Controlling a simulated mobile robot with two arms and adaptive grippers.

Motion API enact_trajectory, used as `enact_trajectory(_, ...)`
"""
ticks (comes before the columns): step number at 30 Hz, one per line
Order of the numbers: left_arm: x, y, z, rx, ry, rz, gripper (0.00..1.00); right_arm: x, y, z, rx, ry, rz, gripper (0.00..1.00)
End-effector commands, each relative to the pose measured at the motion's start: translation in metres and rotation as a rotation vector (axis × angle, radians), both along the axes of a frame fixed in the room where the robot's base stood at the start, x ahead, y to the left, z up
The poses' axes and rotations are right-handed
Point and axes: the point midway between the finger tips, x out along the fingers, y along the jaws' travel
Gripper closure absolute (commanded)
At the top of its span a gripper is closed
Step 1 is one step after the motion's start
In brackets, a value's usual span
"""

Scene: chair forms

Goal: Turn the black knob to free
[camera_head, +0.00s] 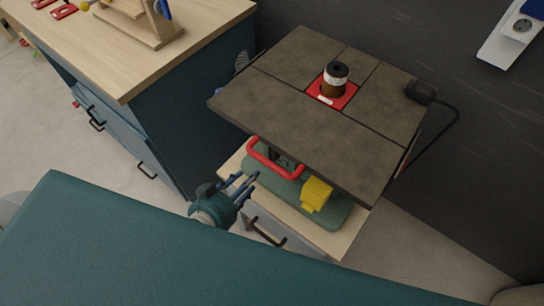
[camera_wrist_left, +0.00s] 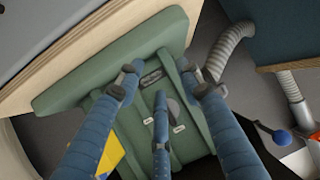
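A green machine base (camera_head: 335,213) with a red handle (camera_head: 272,160) and a yellow block (camera_head: 316,194) sits under a dark tabletop. My left gripper (camera_head: 246,181) is in front of it, left of the red handle, its fingers pointing toward the base. In the left wrist view the gripper (camera_wrist_left: 165,85) has its three blue fingers spread with nothing between them, over the green base (camera_wrist_left: 90,82). A dark round part (camera_wrist_left: 174,107) between small white labels may be the black knob; a finger partly hides it. I cannot tell whether any finger touches it. My right gripper is out of view.
The dark tabletop (camera_head: 285,80) overhangs the base and carries a red plate with a spindle (camera_head: 334,82). A black box (camera_head: 420,91) with a cable is at its right edge. A wooden workbench (camera_head: 110,60) stands left. A grey hose (camera_wrist_left: 225,50) runs beside the base.

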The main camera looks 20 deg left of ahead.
Motion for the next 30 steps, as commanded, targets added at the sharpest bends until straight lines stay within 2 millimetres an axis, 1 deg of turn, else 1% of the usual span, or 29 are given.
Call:
enact_trajectory(1, -0.002, -0.003, 0.001, -0.019, -0.062, -0.018, 0.64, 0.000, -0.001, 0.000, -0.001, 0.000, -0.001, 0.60)
enact_trajectory(3, -0.005, -0.007, 0.010, -0.049, -0.161, -0.045, 0.64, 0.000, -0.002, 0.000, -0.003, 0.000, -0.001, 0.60)
enact_trajectory(9, -0.025, -0.016, 0.037, -0.132, -0.375, -0.112, 0.64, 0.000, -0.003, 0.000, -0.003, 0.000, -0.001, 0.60)
enact_trajectory(13, -0.035, -0.018, 0.049, -0.163, -0.446, -0.135, 0.64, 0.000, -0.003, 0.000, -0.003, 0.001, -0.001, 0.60)
enact_trajectory(16, -0.035, -0.020, 0.053, -0.174, -0.469, -0.142, 0.64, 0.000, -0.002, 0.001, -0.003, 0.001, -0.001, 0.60)
enact_trajectory(20, -0.020, -0.025, 0.055, -0.175, -0.476, -0.142, 0.64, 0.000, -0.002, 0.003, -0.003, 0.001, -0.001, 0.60)
enact_trajectory(27, 0.023, -0.041, 0.056, -0.175, -0.477, -0.143, 0.64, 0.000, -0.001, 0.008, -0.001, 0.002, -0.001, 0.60)
enact_trajectory(30, 0.039, -0.047, 0.056, -0.175, -0.475, -0.142, 0.64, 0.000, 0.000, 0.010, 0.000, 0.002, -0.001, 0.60)
